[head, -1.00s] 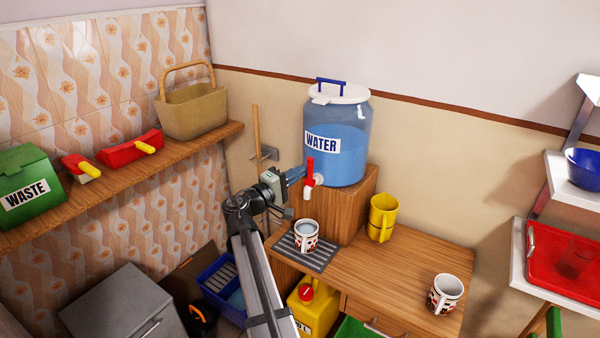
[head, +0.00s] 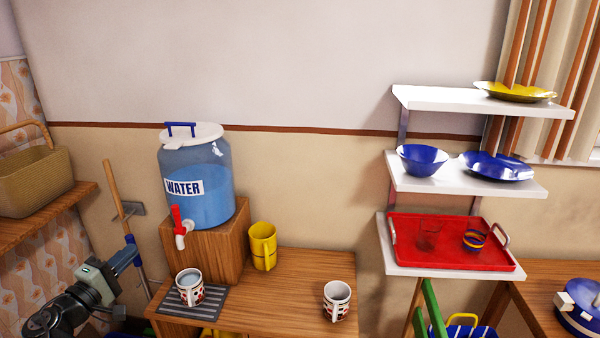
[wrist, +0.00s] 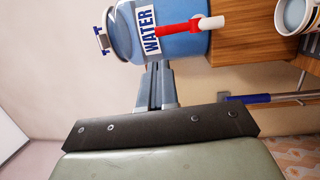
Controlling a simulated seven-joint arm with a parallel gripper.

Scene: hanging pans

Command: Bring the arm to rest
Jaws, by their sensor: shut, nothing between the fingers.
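My gripper (head: 134,248) is at the lower left in the head view, left of the water dispenser (head: 212,205) and apart from its tap. In the wrist view its fingers (wrist: 154,75) are together with nothing between them, in front of the dispenser. The dispenser is a blue-tinted jar labelled WATER, standing on a wooden block. Its tap has a red lever (head: 176,217) and a white spout (head: 181,242). A patterned mug (head: 190,293) stands upright on a grey ribbed mat (head: 208,308) below the spout, with pale liquid inside.
A yellow mug (head: 263,248) and another patterned mug (head: 337,303) stand on the wooden cabinet. A broom-like stick (head: 118,205) leans on the wall behind my gripper. A basket (head: 35,180) is on the left shelf. White shelves at right hold bowls and a red tray (head: 450,257).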

